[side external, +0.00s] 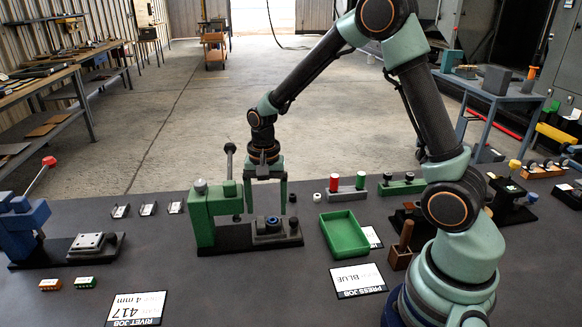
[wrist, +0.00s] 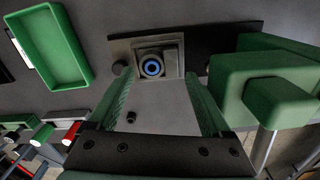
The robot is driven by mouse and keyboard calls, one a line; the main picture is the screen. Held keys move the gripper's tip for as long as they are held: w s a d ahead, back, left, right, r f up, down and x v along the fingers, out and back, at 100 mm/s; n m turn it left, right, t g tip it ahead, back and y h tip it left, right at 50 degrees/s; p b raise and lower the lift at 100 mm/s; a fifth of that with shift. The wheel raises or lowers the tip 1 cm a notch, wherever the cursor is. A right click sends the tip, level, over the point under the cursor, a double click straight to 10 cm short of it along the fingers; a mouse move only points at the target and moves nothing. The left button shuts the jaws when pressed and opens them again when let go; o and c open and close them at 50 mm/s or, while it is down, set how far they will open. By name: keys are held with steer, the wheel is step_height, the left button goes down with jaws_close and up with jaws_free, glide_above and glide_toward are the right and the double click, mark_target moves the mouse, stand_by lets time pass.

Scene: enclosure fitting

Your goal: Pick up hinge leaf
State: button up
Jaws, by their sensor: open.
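I cannot tell for certain which part is the hinge leaf. Three small dark pieces with pale faces (side external: 148,209) lie in a row on the bench, left of the green press (side external: 200,214). My gripper (side external: 266,208) points down above the press base, apart from that row. It is open and empty. In the wrist view my open gripper (wrist: 158,82) has its fingers on either side of a grey block with a blue ring (wrist: 152,67), which lies beyond the fingertips. The row of small pieces is not visible in the wrist view.
The green press also fills the right of the wrist view (wrist: 265,85). A green tray (side external: 345,234) lies right of the press. A blue press (side external: 22,222) with a grey plate (side external: 92,244) stands at far left.

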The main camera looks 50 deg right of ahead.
mark_target(268, 229)
steer(key=shift+f, duration=2)
steer(key=c, duration=1.2)
steer(key=shift+c, duration=0.2)
steer(key=shift+r, duration=0.2)
